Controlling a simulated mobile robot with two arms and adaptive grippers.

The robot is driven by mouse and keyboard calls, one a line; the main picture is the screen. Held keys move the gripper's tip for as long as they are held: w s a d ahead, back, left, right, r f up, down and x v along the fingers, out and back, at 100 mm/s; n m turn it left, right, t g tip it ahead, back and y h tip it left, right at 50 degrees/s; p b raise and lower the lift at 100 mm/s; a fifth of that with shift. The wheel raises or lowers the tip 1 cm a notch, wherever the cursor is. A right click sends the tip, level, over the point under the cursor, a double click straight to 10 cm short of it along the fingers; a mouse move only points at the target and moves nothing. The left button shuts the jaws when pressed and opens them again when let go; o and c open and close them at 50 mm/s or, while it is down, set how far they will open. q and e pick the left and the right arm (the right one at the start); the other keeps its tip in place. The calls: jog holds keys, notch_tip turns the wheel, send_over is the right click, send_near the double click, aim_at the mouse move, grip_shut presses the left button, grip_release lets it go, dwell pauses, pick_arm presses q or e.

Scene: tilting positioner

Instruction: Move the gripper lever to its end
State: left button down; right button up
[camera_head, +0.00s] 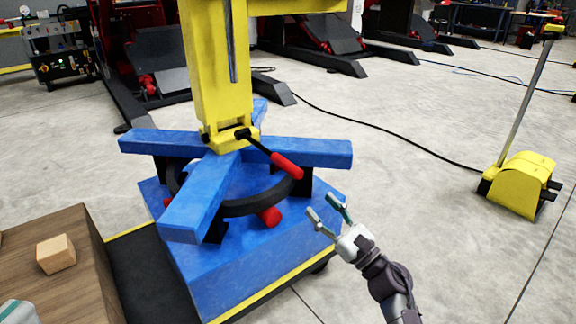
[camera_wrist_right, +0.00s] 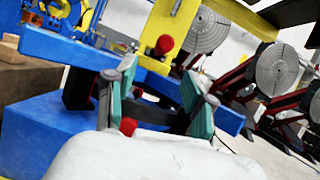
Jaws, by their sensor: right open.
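The lever is a black rod with a red grip (camera_head: 287,166), pivoted at the foot of a yellow column (camera_head: 220,80) and sloping down to the right. In the right wrist view its red end (camera_wrist_right: 164,44) points at the camera, beyond and above the fingertips. My right gripper (camera_head: 325,207) is open and empty, below and right of the red grip, apart from it. Its green-padded fingers also show in the wrist view (camera_wrist_right: 157,85). A white and teal part at the bottom left corner looks like my left gripper (camera_head: 16,313); its fingers are mostly cut off.
The column stands on a blue positioner base (camera_head: 240,262) with crossing blue beams (camera_head: 305,151). A second red part (camera_head: 269,215) sits below the lever. A wooden table (camera_head: 60,295) with a small block (camera_head: 56,253) is at left. A yellow pedal unit (camera_head: 520,183) stands right; floor between is mostly clear.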

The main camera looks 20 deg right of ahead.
aim_at(277, 156)
jog(key=shift+n, duration=0.3)
jog(key=x, duration=1.3)
jog(key=shift+w+d+b, duration=0.15)
jog(key=shift+w+b, duration=0.2)
jog(key=shift+w, duration=0.2)
jog(key=shift+c, duration=0.2)
grip_shut()
